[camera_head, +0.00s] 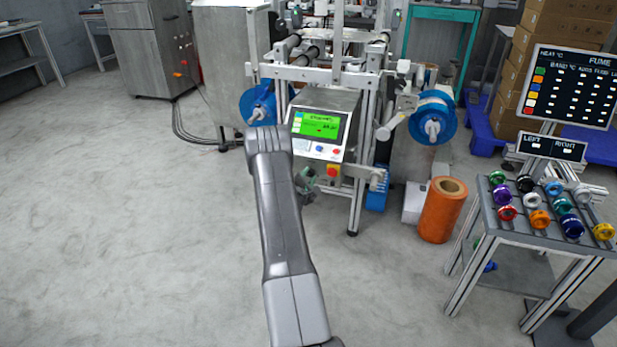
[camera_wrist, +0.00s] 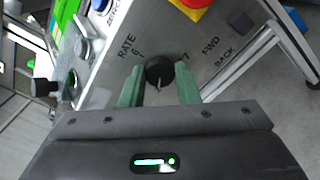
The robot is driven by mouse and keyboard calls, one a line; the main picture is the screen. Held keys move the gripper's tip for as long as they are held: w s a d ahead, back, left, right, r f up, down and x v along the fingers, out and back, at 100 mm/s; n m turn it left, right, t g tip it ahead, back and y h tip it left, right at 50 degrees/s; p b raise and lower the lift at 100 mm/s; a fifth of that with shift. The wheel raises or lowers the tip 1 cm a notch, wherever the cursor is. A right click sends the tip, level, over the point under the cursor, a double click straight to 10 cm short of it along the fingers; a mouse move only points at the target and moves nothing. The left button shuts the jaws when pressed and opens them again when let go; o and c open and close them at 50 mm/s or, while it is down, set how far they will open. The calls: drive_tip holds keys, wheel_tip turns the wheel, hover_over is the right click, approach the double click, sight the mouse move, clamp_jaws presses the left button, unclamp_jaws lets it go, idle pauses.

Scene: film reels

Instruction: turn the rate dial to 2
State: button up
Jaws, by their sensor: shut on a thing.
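The rate dial (camera_wrist: 160,71) is a small black knob on the grey sloping control panel (camera_wrist: 130,65). The word RATE is printed beside it. A number on each side is partly covered, and a pale pointer line on the knob points toward the bottom of the wrist view. My gripper (camera_wrist: 160,86) has its two green fingers closed on opposite sides of the dial. In the head view my gripper (camera_head: 306,182) is low in front of the panel below the green screen (camera_head: 319,125), and the dial is hidden there.
A red and yellow stop button (camera_wrist: 192,5) and a black knob (camera_wrist: 240,22) by FWD and BACK are close to the dial. Blue reels (camera_head: 432,118) flank the panel. An orange roll (camera_head: 442,210) and a cart of coloured spools (camera_head: 540,238) stand right. The left floor is clear.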

idle(0.4)
drive_tip(key=o, duration=1)
drive_tip(key=shift+a, duration=0.1)
drive_tip(key=shift+c, duration=0.2)
drive_tip(key=p+v, duration=0.3)
drive_tip(key=v, duration=1)
drive_tip(key=shift+s, duration=0.35)
drive_tip(key=shift+a, duration=0.1)
